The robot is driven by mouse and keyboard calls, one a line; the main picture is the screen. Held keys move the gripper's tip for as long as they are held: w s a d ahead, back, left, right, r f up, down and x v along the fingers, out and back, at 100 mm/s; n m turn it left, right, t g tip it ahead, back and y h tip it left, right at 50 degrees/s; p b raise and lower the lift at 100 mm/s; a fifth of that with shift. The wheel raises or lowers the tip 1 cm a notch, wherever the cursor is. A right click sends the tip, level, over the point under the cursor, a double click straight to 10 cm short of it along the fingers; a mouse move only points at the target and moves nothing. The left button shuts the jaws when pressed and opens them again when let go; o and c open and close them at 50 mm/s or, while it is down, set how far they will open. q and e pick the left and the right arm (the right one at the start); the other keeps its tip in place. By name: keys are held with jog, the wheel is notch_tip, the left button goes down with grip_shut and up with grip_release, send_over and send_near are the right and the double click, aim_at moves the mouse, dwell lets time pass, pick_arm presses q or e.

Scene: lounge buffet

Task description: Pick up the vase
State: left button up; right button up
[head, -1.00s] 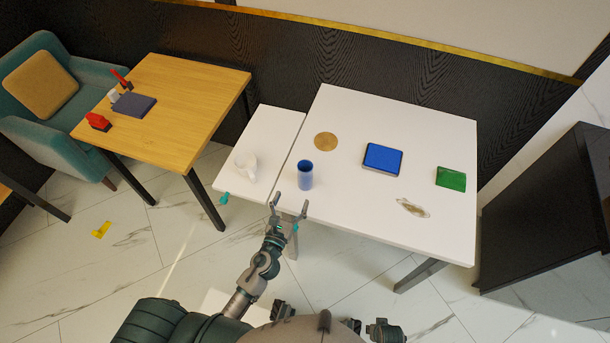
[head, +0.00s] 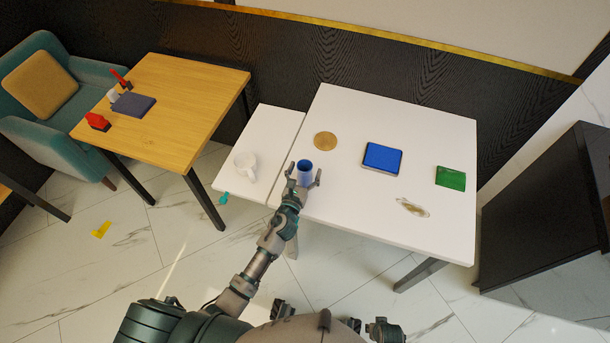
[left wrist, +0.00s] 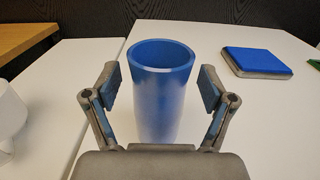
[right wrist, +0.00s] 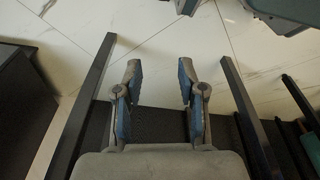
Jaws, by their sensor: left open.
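The vase is a blue, open-topped cylinder (head: 305,167) standing upright on the white table (head: 345,225), near its left edge. In the left wrist view the vase (left wrist: 160,95) stands between the two fingers, with a gap on each side. My left gripper (head: 304,179) is open around the near side of the vase; it also shows in the left wrist view (left wrist: 160,90). The lower part of the vase is hidden by the gripper in the head view. My right gripper (right wrist: 160,85) is open and empty, above the floor.
A white mug (head: 246,166) stands left of the vase on a narrower white table (head: 268,125).

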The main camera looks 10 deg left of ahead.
aim_at(305, 165)
pick_arm(q)
jog(key=c, duration=1.3)
jog(key=shift+c, duration=0.7)
pick_arm(e)
jog(key=shift+s, duration=0.15)
pick_arm(q)
jog(key=shift+r, duration=0.1)
jog(key=shift+r, duration=0.15)
notch_tip(305, 165, up, 4)
jog(key=shift+f+p, duration=0.15)
jog(key=shift+p, duration=1.05)
jog(key=s+d, duration=0.3)
jog(key=s, duration=1.2)
jog(key=shift+s+d+r, duration=0.3)
jog(key=shift+d+r, duration=0.1)
jog(key=shift+r, duration=0.05)
pick_arm(e)
jog(key=s+f, duration=0.3)
jog(key=f, duration=0.2)
jog(key=shift+s+d, duration=0.2)
jog(key=shift+d, duration=0.1)
